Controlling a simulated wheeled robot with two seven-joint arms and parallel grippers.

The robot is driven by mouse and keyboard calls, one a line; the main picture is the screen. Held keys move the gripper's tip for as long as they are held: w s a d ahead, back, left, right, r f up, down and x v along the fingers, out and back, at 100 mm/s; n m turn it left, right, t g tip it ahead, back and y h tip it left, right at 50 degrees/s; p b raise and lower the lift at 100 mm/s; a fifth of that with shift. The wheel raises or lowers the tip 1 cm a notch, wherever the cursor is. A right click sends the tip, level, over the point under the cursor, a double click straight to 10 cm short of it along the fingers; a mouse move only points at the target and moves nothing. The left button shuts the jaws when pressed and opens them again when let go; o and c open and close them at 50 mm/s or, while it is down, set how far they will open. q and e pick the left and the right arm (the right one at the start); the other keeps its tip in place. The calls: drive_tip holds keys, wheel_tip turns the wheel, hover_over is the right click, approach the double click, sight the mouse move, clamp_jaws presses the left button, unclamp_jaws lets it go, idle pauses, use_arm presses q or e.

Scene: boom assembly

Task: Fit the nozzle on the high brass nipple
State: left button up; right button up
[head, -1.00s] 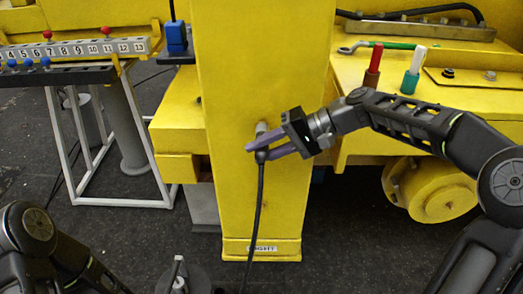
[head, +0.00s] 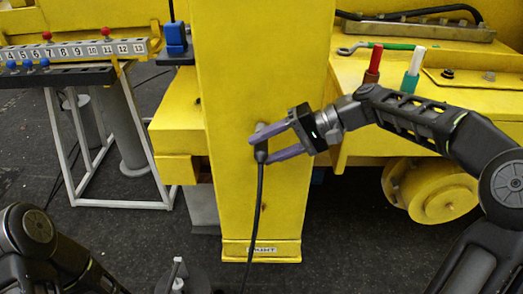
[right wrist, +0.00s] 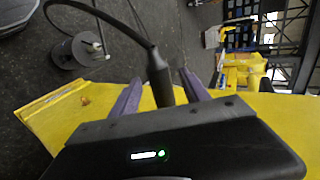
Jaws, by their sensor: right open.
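The nozzle (head: 261,152) is the black end piece of a hose, at the front face of the yellow column (head: 225,90). A grey round part shows just above it. The hose hangs down from it. The high brass nipple is not visible; I cannot tell whether the nozzle is seated on it. My right gripper (head: 259,149) is open, its purple fingers on either side of the nozzle. In the right wrist view the nozzle (right wrist: 160,78) stands between the fingers (right wrist: 163,90), with gaps on both sides. My left gripper is out of view.
A small brass fitting (right wrist: 84,101) shows on the yellow surface in the right wrist view. A yellow bench with red (head: 374,62) and green-white (head: 413,70) handles stands at right. A numbered rack (head: 75,50) is at left. A dark stand (head: 178,275) is on the floor.

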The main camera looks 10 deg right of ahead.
drive_tip(key=b+v, duration=0.1)
drive_tip(key=v, duration=0.5)
drive_tip(key=shift+d, duration=0.1)
idle(0.3)
